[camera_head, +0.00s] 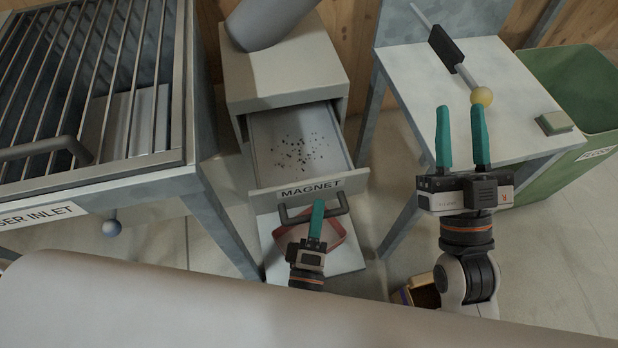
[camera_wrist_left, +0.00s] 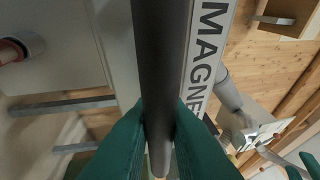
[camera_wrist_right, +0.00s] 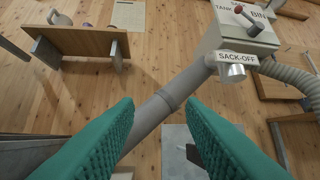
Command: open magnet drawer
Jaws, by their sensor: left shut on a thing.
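The magnet drawer (camera_head: 262,150) is pulled out of its grey cabinet (camera_head: 290,65), with small dark bits scattered on its floor. Its front carries the MAGNET label (camera_head: 311,188) and a dark bar handle (camera_head: 296,219). My left gripper (camera_head: 316,222) is shut on the handle at the drawer's front. In the left wrist view the dark handle bar (camera_wrist_left: 160,60) runs between the green fingers, beside the label (camera_wrist_left: 205,50). My right gripper (camera_head: 462,140) is open and empty, raised in front of the grey side table.
A grated inlet bin (camera_head: 150,175) stands at the left. A red tray (camera_head: 335,232) lies below the drawer.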

